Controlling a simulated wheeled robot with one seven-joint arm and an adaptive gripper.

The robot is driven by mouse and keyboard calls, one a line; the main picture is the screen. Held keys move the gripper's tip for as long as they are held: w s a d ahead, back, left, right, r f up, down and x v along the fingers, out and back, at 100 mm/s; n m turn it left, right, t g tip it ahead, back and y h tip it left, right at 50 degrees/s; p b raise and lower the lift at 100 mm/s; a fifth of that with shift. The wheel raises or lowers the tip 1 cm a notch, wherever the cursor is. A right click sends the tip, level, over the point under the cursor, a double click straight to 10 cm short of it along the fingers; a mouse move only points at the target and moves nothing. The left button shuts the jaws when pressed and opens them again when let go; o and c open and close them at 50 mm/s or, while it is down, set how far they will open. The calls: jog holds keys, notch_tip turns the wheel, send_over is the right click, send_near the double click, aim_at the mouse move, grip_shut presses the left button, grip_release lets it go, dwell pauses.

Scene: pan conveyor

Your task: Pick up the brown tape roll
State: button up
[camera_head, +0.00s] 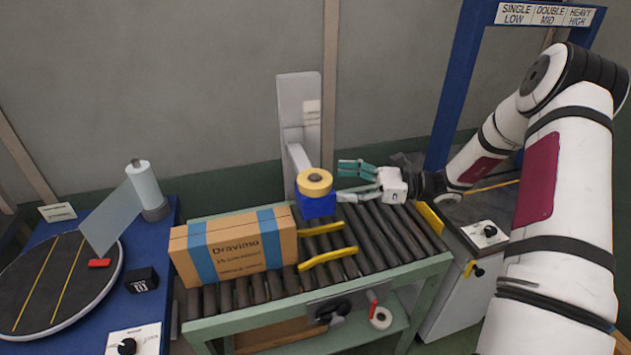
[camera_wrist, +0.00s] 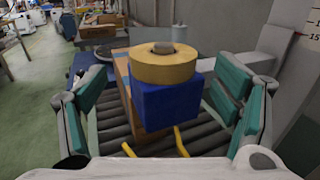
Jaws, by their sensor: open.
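The tape roll (camera_head: 314,183) looks yellow-tan with a dark core in the head view. It lies flat on top of a blue block (camera_head: 317,206) above the roller conveyor. In the wrist view the tape roll (camera_wrist: 162,67) and the blue block (camera_wrist: 167,104) appear ahead, between my spread fingers. My gripper (camera_head: 342,180) is open and empty, just right of the roll in the head view, with its fingers pointing left toward it. In the wrist view my gripper (camera_wrist: 158,105) shows green-padded fingers on both sides, with no visible contact with the roll.
A cardboard box (camera_head: 236,246) with blue bands stands on the conveyor (camera_head: 385,236), left of the block. Yellow bars (camera_head: 328,258) lie in front of the block. A grey post (camera_head: 300,115) rises behind. A turntable (camera_head: 60,285) is at left. The right-hand rollers are clear.

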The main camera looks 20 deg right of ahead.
aim_at(321, 180)
jog(key=p+x, duration=0.1)
jog(key=x, duration=0.4)
jog(key=shift+s+a+r, duration=0.1)
jog(key=shift+s+r, duration=0.05)
jog(key=shift+w+a, duration=0.25)
jog(key=shift+a, duration=0.05)
jog(key=c, duration=1.1)
